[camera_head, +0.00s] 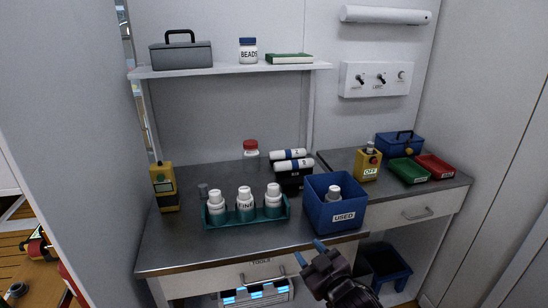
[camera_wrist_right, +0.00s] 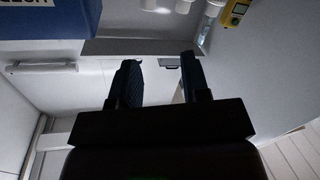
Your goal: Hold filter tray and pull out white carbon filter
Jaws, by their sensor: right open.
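A teal tray (camera_head: 247,218) stands on the left counter and holds three white bottle-like filters (camera_head: 245,200) upright in a row; one label reads "FINE". A black holder (camera_head: 290,181) behind it carries white cylinders (camera_head: 290,155) with dark bands, lying on their sides. I cannot tell which of these is the carbon filter. My right gripper (camera_head: 310,252) is open and empty in front of the counter's front edge, below the blue USED bin. In the right wrist view its two dark fingers (camera_wrist_right: 159,82) stand apart with nothing between them. My left gripper does not show.
The blue USED bin (camera_head: 335,215) holds a white-topped item. A yellow device (camera_head: 163,187) stands at the counter's left end, and a red-capped jar (camera_head: 251,150) behind the tray. A shelf (camera_head: 230,69) hangs above. A yellow OFF box (camera_head: 368,163) stands right.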

